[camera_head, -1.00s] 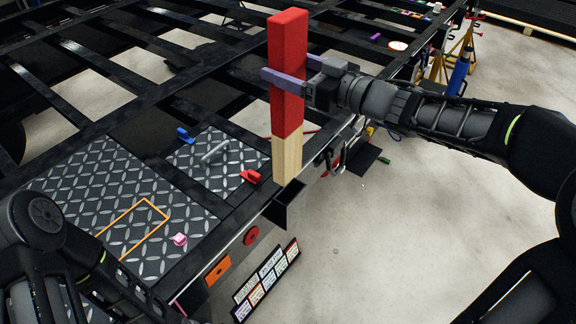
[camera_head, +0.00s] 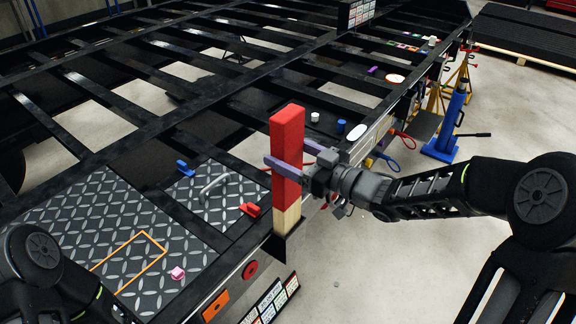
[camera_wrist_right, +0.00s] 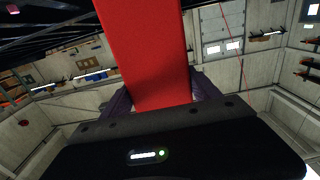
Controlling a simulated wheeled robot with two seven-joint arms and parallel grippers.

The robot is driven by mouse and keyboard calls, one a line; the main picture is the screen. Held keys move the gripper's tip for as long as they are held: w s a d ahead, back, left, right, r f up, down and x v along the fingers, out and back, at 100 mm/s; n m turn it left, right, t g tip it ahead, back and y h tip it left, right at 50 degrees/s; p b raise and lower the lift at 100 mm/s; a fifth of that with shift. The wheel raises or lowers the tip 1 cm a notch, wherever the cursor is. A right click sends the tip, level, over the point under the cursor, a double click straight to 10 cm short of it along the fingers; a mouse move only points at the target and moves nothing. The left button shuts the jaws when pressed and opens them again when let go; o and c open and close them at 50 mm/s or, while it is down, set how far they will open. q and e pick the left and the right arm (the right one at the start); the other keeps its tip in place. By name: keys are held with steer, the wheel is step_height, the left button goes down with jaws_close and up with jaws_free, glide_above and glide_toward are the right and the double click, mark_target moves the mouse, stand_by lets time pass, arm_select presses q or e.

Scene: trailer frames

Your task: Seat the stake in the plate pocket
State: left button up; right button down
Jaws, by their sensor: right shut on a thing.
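The stake (camera_head: 287,150) is a tall, upright bar, red above and bare wood at its lower end. My right gripper (camera_head: 285,168) is shut on its red part, with a purple finger across it. In the right wrist view the stake (camera_wrist_right: 146,50) rises between the fingers. The black plate pocket (camera_head: 287,247) sits on the outer edge of the trailer frame. The stake's wooden end is at the pocket's mouth and its tip is hidden there; I cannot tell how deep it goes. Part of my left arm shows at lower left, its gripper out of view.
A tread plate (camera_head: 80,230) and a smaller hatch plate with a handle (camera_head: 213,185) lie left of the pocket. A red latch (camera_head: 250,209) is close to the stake. A blue jack stand (camera_head: 452,120) stands at right.

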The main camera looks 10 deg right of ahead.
mark_target(287, 187)
step_height(287, 187, down, 4)
steer(key=shift+r, duration=0.2)
steer(key=shift+f, duration=0.2)
steer(key=shift+c, duration=0.8)
jaws_free()
